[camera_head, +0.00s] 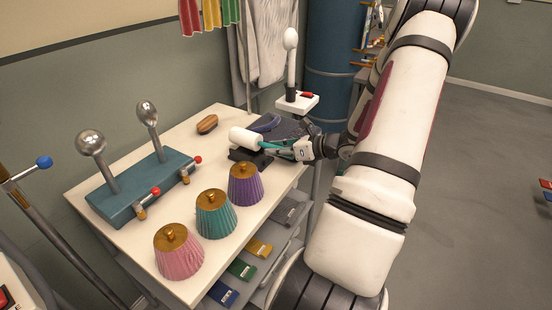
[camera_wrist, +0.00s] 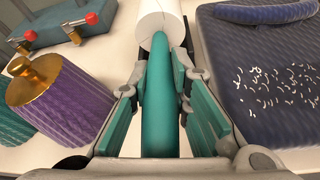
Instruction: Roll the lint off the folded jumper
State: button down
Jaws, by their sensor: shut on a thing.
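The lint roller has a white roll (camera_head: 243,138) and a teal handle (camera_wrist: 160,95). My gripper (camera_head: 298,150) is shut on the handle, which runs between its two teal-padded fingers in the wrist view. The roll points away from my gripper, over a dark stand (camera_head: 250,158); I cannot tell whether it touches the stand. The folded navy jumper (camera_wrist: 240,50) lies just right of the roller in the wrist view, with many short white lint bits (camera_wrist: 268,88) on it. In the head view the jumper (camera_head: 287,128) is partly hidden behind the roller and gripper.
The cream table (camera_head: 185,144) also holds pink (camera_head: 179,253), teal (camera_head: 216,214) and purple (camera_head: 245,185) pleated shades, a wooden brush (camera_head: 207,124) and a teal block with metal knobs (camera_head: 144,187). A white-based stand (camera_head: 297,103) is behind the jumper. Free tabletop lies around the brush.

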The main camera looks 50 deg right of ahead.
jog(key=r, duration=0.4)
jog(key=r+p, duration=0.1)
jog(key=r, duration=0.1)
jog(key=shift+s+d+r, duration=0.15)
jog(key=shift+s+d, duration=0.15)
jog(key=s+d+r+g+p, duration=0.1)
jog(key=s+d+p, duration=0.6)
jog(key=s+p, duration=0.25)
notch_tip(320, 180, down, 6)
jog(key=b, duration=0.3)
jog(key=shift+s+f, duration=0.1)
jog(key=shift+f, duration=0.15)
dwell(0.3)
jog(key=d+b, duration=0.2)
jog(key=d, duration=0.8)
jog(key=shift+w+d+b, duration=0.3)
jog(key=shift+w+b, duration=0.05)
jog(key=shift+w, duration=0.05)
dwell(0.7)
